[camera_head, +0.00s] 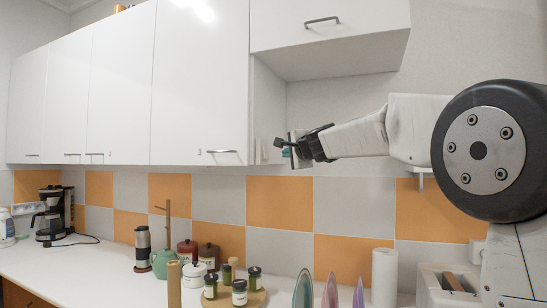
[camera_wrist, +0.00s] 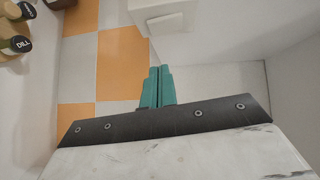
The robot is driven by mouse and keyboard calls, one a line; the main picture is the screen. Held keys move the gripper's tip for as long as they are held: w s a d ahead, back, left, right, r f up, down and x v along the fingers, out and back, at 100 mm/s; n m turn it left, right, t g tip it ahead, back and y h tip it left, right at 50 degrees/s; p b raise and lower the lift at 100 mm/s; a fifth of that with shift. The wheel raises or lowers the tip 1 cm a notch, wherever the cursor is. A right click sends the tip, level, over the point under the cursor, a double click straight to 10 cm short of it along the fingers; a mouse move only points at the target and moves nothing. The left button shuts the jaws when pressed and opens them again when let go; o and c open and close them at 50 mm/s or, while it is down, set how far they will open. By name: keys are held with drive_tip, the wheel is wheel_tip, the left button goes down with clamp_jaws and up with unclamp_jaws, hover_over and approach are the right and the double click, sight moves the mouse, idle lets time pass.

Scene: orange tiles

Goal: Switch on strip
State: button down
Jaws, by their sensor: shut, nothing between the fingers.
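A white strip with small dark spots, looking like a power strip (camera_head: 22,209), is at the far left in the head view, against the tiled wall by the coffee maker. Its switch is too small to make out. My gripper (camera_head: 284,151) is far to the right of it, raised in front of the recess beside the wall cabinets. In the wrist view my gripper (camera_wrist: 157,87) shows its teal fingers pressed together, with nothing between them. The strip is not recognizable in the wrist view.
The coffee maker (camera_head: 50,214) and its dark cord stand near the strip. Bottles, jars and a round wooden board (camera_head: 255,298) crowd the middle counter. White wall cabinets (camera_head: 120,80) hang above. A paper roll (camera_head: 384,278) and toaster (camera_head: 446,287) stand right. Bare counter (camera_head: 85,262) lies left.

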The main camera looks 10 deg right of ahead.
sight(266, 152)
drive_tip(key=w+a, duration=0.3)
drive_tip(key=w, duration=0.2)
drive_tip(key=shift+a+f, duration=0.35)
